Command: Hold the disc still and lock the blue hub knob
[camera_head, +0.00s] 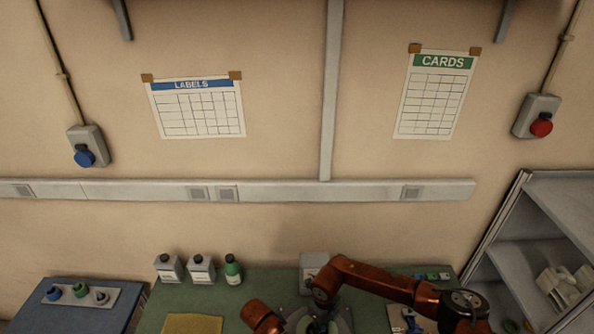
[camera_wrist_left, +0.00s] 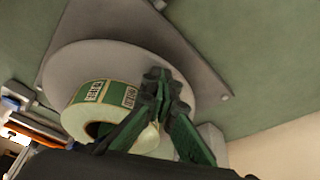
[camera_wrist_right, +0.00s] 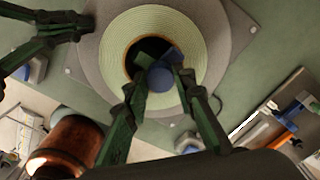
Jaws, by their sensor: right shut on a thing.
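The grey disc (camera_wrist_right: 222,50) lies flat and carries a label roll (camera_wrist_right: 118,42), pale green at its side with printed green labels on its outside in the left wrist view (camera_wrist_left: 84,108). The blue hub knob (camera_wrist_right: 162,78) sits in the roll's dark centre. My right gripper (camera_wrist_right: 158,80) is shut on the knob from above. My left gripper (camera_wrist_right: 84,25) has its fingertips together at the disc's edge; it also shows in the left wrist view (camera_wrist_left: 157,78). Whether its tips press on the disc is hard to tell. In the head view the disc is mostly cut off at the bottom.
The green table (camera_head: 180,300) holds two white bottles (camera_head: 201,270), a green bottle (camera_head: 232,270) and a yellow mat (camera_head: 192,324). A blue side table (camera_head: 60,318) stands left, a grey shelf (camera_head: 545,195) right. A blue-handled item (camera_wrist_right: 290,113) lies in a tray beside the disc.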

